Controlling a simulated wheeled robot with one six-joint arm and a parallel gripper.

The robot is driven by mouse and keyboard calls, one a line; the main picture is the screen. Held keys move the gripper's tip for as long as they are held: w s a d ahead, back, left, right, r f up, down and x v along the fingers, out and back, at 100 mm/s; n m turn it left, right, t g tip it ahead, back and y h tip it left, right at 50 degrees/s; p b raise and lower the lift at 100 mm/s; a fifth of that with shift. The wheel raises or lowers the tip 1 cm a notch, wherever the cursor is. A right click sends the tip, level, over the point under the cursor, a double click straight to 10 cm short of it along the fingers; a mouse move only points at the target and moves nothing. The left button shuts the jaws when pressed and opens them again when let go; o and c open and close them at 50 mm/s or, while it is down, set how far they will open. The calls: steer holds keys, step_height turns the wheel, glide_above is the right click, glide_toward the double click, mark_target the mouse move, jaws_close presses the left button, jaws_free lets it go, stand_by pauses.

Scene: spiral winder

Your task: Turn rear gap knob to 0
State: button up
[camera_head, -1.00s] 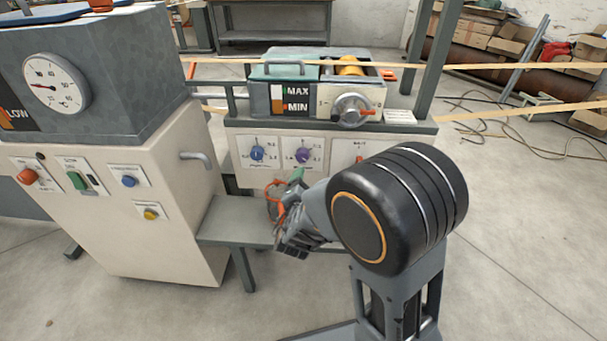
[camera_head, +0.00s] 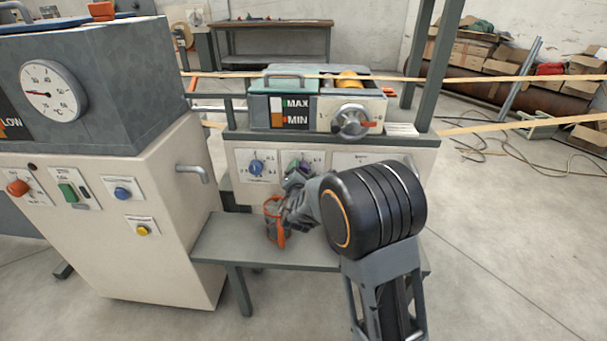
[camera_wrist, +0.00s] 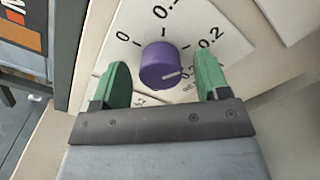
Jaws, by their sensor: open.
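A purple knob (camera_wrist: 158,66) sits on a white dial plate (camera_wrist: 222,22) in the wrist view. Its white pointer line aims to the right and slightly down, toward a label partly hidden by the right finger. The 0 mark is at the upper left of the dial, and 0.2 is at the upper right. My gripper (camera_wrist: 163,82) is open, with one green fingertip on each side of the knob. Small gaps show between knob and fingers. In the head view my gripper (camera_head: 297,178) is at the panel and largely covers this dial.
A blue knob (camera_head: 256,167) is on the panel left of my gripper. A handwheel (camera_head: 352,122) sits above the panel. A grey bench (camera_head: 225,248) extends below, and the cabinet (camera_head: 150,265) with buttons stands at the left.

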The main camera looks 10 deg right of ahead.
steer(key=shift+w+d, duration=0.15)
steer(key=shift+w, duration=0.25)
steer(key=shift+c, duration=0.5)
steer(key=c, duration=0.8)
steer(key=shift+c, duration=0.2)
